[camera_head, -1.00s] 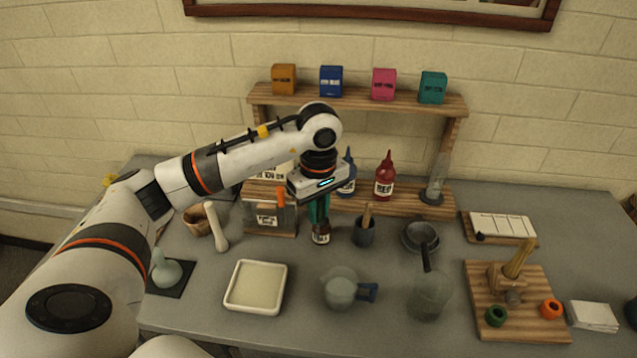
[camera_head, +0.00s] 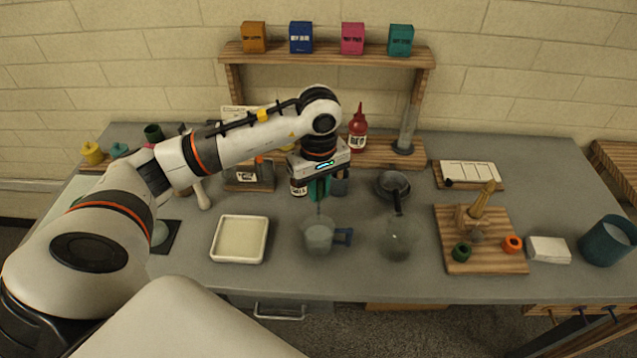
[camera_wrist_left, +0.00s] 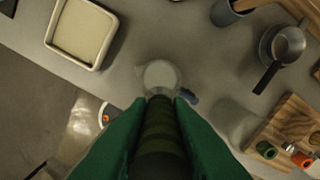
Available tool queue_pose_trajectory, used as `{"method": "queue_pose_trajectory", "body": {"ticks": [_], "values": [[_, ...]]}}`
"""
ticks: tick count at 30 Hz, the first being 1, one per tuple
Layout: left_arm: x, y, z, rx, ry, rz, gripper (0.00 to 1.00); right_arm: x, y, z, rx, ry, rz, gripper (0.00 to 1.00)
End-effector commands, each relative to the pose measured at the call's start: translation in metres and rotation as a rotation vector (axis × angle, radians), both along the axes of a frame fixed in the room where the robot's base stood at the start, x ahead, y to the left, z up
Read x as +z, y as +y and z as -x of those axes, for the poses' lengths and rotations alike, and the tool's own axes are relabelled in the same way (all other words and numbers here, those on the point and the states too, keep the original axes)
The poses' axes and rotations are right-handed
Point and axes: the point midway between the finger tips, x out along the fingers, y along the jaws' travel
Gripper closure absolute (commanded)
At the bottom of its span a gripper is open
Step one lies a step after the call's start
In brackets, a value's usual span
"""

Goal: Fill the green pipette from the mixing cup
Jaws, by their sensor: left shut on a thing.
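My left gripper (camera_head: 319,190) is shut on the green pipette (camera_head: 319,208), which points down with its thin tip over the mixing cup. In the left wrist view the green fingers (camera_wrist_left: 160,101) clasp the dark, banded pipette (camera_wrist_left: 160,132). The mixing cup (camera_head: 318,240) is a clear cup with a blue-grey handle and pale contents, standing on the table. It also shows just beyond the fingertips in the left wrist view (camera_wrist_left: 160,76). I cannot tell whether the tip is inside the cup or just above it. My right gripper is not in view.
A white tray (camera_head: 214,241) stands left of the cup. A clear jug (camera_head: 399,242) and a dark pan (camera_head: 392,184) are to the right, then a wooden board (camera_head: 490,262). A labelled bottle (camera_head: 298,187) stands behind. The table front is clear.

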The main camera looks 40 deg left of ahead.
Motion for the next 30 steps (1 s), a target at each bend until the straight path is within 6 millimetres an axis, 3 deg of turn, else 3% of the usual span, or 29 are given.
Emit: {"method": "queue_pose_trajectory", "body": {"ticks": [30], "values": [[-0.072, 0.0, 0.0, 0.001, 0.0, 0.0, 0.87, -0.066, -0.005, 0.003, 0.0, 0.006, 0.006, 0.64]]}}
